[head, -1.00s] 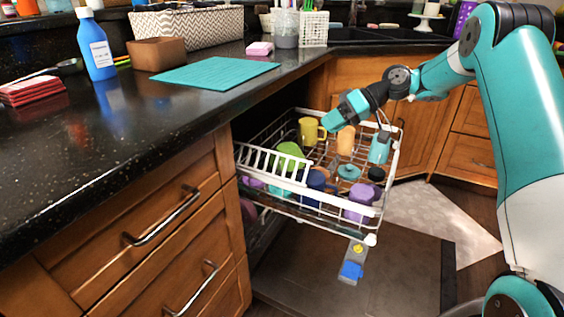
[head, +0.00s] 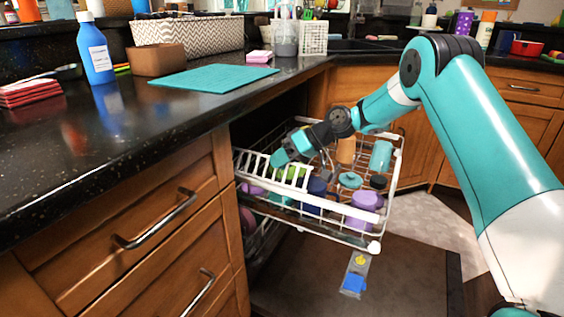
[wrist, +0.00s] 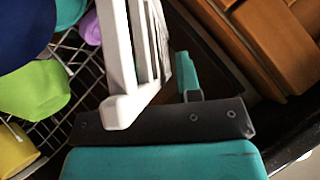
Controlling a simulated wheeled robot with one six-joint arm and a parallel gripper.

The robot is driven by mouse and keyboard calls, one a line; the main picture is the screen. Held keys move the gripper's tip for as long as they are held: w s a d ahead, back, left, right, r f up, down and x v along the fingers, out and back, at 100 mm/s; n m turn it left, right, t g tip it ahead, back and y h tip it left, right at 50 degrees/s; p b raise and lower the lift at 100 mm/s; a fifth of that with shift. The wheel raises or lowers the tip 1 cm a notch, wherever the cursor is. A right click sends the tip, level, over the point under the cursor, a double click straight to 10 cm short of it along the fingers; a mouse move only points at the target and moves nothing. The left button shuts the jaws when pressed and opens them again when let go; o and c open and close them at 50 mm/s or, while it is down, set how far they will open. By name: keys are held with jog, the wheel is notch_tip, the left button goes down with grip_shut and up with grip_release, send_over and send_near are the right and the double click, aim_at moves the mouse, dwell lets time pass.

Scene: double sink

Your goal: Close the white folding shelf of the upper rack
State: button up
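The upper rack (head: 396,165) is a white wire rack pulled out below the counter. Its white folding shelf (head: 252,163), a slatted panel, lies along the rack's left side, low over the cups there. My gripper (head: 281,157) is at the shelf's upper edge in the head view. In the wrist view the shelf's white end (wrist: 122,108) stands close in front of the dark gripper palm. One teal finger (wrist: 187,75) shows to the right of the shelf. The other finger is hidden, and I cannot tell whether the gripper touches the shelf.
A purple cup (head: 363,210), a teal cup (head: 381,156), an orange cup (head: 346,149) and others stand in the rack. Wooden drawers (head: 150,215) and the black counter (head: 120,140) border the rack on the left.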

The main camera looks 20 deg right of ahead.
aim_at(276, 182)
jog(key=shift+c, duration=0.5)
grip_shut()
jog(key=t+h+b, duration=0.1)
jog(key=s+a+n+h+b, duration=0.1)
jog(key=b, duration=0.1)
jog(key=shift+s+a+r+n+t, duration=0.15)
jog(key=shift+r+n+t, duration=0.15)
jog(key=shift+t, duration=0.1)
jog(key=shift+s+a+r+n+t+h+b, duration=0.15)
jog(key=shift+s+a+n+t+h+b, duration=0.2)
jog(key=shift+t+h+b, duration=0.25)
jog(key=shift+s+a+r+n+t+h+b, duration=0.1)
jog(key=shift+s+a+n+t+h+b, duration=0.2)
jog(key=shift+h+b, duration=0.35)
jog(key=shift+o, duration=0.5)
grip_release()
